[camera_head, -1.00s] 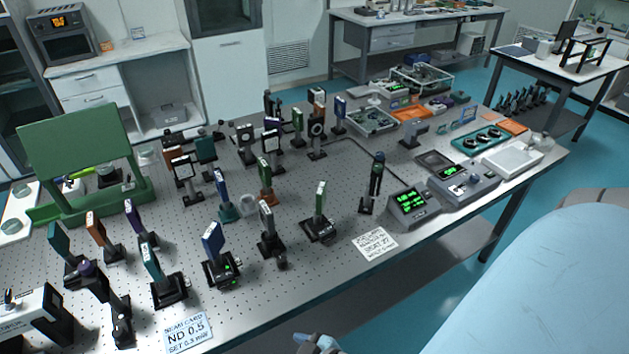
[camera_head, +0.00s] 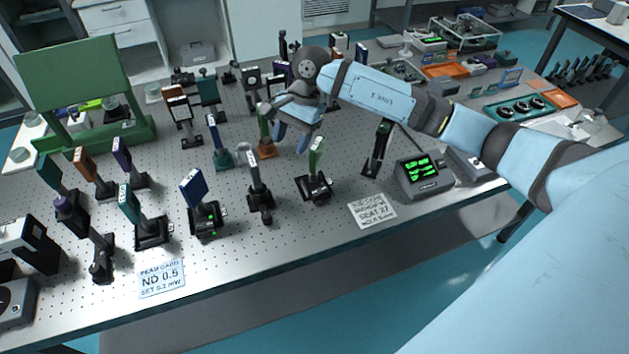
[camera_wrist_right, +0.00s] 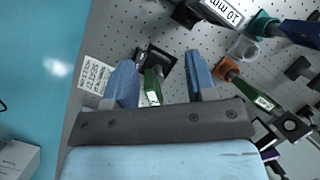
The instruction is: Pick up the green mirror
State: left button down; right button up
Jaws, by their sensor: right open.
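A slim green mirror (camera_head: 316,156) stands upright on a black base near the front of the optical table. In the right wrist view the green mirror (camera_wrist_right: 152,88) shows between my fingers, with its black mount just beyond. A second green-topped piece (camera_head: 265,127) on an orange base stands behind and left; it also shows in the wrist view (camera_wrist_right: 260,98). My right gripper (camera_head: 291,141) is open and empty, fingers pointing down, above and slightly behind the front green mirror in the head view. I see no contact. My left gripper is out of view.
A dark post mount (camera_head: 259,190) and a blue mirror mount (camera_head: 198,195) stand to the left. A black post (camera_head: 377,150) and a meter with green digits (camera_head: 422,175) stand to the right. A printed card (camera_head: 372,211) lies in front.

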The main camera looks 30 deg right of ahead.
aim_at(316, 144)
jog(key=w+d+r+n+h, duration=0.15)
jog(key=d+r+h, duration=0.25)
jog(key=d, duration=0.4)
jog(key=shift+t, duration=0.3)
jog(key=f, duration=0.2)
jog(key=f+p, duration=0.1)
jog(key=f, duration=0.5)
jog(key=shift+w+d, duration=0.25)
jog(key=shift+w, duration=0.15)
jog(key=shift+m, duration=0.25)
jog(key=f, duration=0.1)
jog(key=f+p, duration=0.1)
jog(key=f, duration=0.1)
jog(key=a+f+p, duration=0.1)
jog(key=f, duration=0.1)
jog(key=shift+s, duration=0.35)
jog(key=shift+f, duration=0.2)
jog(key=c, duration=0.9)
grip_shut()
jog(key=shift+r, duration=0.1)
